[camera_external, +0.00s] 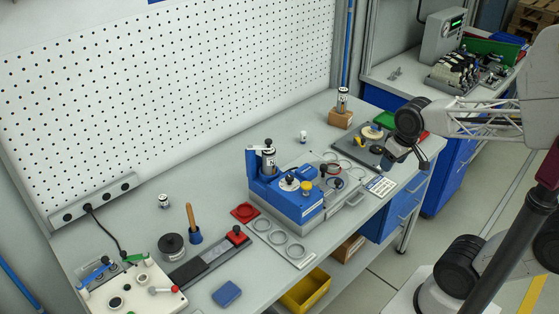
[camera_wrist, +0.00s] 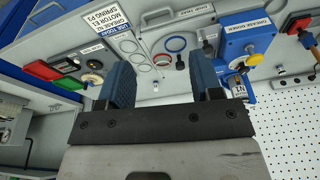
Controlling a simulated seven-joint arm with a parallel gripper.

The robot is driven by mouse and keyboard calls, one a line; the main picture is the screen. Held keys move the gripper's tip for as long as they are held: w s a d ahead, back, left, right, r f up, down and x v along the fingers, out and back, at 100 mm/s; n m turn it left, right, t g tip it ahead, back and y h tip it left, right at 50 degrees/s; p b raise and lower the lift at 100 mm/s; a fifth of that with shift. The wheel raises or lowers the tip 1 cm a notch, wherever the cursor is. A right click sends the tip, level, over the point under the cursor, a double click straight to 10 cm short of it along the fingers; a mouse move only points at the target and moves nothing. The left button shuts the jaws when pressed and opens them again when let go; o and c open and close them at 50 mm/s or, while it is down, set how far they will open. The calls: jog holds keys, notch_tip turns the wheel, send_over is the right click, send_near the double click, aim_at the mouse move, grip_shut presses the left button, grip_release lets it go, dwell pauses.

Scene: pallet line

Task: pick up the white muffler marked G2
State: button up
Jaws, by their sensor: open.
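A small white piece (camera_external: 303,136), possibly the muffler, stands on the bench between the pegboard and the grey ring plate; no G2 mark is readable. A small white piece, apparently the same one, shows between my fingers in the wrist view (camera_wrist: 155,86), well beyond them. A small white cylinder with a dark label (camera_external: 163,201) stands farther left on the bench; its label is unreadable. My gripper (camera_external: 408,160) is open and empty, above the right end of the bench. Its two blue fingers (camera_wrist: 163,84) are wide apart in the wrist view.
A blue machine (camera_external: 290,204) with a labelled cylinder on top stands mid-bench. Another cylinder (camera_external: 342,98) stands on a cardboard block (camera_external: 340,119) at the back. A dark tray (camera_external: 362,150) with parts lies near my gripper. The pegboard (camera_external: 180,90) bounds the back.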

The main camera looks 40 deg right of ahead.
jog(key=w+d+r+m, duration=0.2)
jog(key=w+m, duration=0.2)
jog(key=w, duration=0.9)
jog(key=m+g, duration=0.3)
jog(key=m, duration=1.2)
send_over(303, 132)
jog(key=f, duration=1.9)
jog(key=shift+s+f, duration=0.15)
jog(key=shift+s, duration=0.05)
jog(key=shift+w+d+f, duration=0.2)
jog(key=shift+w+f, duration=0.05)
jog(key=shift+w, duration=0.05)
jog(key=shift+f, duration=1.3)
